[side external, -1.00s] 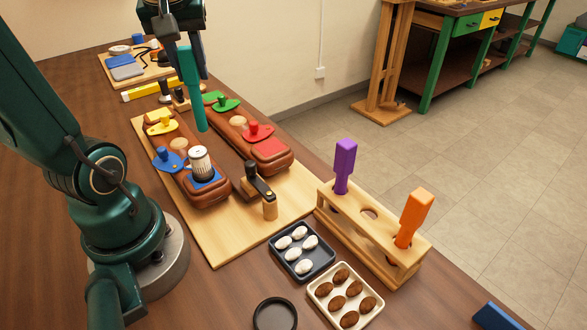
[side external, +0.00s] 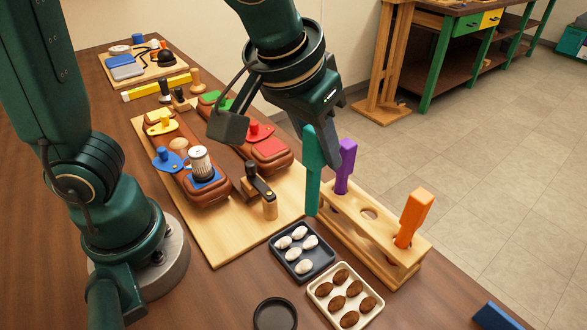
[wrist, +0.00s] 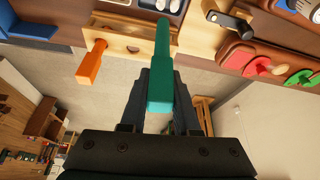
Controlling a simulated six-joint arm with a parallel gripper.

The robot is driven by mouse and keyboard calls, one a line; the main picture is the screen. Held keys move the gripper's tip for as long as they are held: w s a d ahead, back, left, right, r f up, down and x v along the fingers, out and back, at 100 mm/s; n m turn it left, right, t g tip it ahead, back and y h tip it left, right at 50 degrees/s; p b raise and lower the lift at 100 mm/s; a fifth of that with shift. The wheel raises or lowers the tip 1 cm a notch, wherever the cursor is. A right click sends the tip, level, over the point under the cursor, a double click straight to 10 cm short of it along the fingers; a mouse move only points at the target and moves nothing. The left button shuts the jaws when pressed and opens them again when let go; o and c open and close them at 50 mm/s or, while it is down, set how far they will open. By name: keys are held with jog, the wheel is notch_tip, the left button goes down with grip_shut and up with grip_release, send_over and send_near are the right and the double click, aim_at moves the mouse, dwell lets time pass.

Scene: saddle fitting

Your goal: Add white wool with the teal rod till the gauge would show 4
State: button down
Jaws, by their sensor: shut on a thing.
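My gripper (side external: 318,142) is shut on the teal rod (side external: 313,170), which hangs about upright just left of the purple rod (side external: 345,166) at the wooden rack. In the wrist view the teal rod (wrist: 161,75) extends out from between my jaws. White wool tufts (side external: 298,234) lie in a dark tray (side external: 276,251) in front of the rack. Two brown saddle panels lie on the light board; the near one (side external: 207,190) carries a blue patch and a white ribbed gauge (side external: 201,163). I cannot read the gauge.
The rack (side external: 385,254) also holds an orange rod (side external: 414,216). A cream tray (side external: 325,310) of brown tufts and a dark round dish (side external: 275,314) stand in front. A black clamp (side external: 258,184) with a wooden post stands on the board (side external: 232,243).

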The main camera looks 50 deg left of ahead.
aim_at(318, 193)
jog(key=shift+s+d+f, duration=0.2)
jog(key=shift+d+f, duration=0.05)
jog(key=shift+d, duration=0.1)
jog(key=shift+f, duration=2.35)
jog(key=shift+f, duration=1.1)
dwell(0.4)
jog(key=shift+r, duration=3.6)
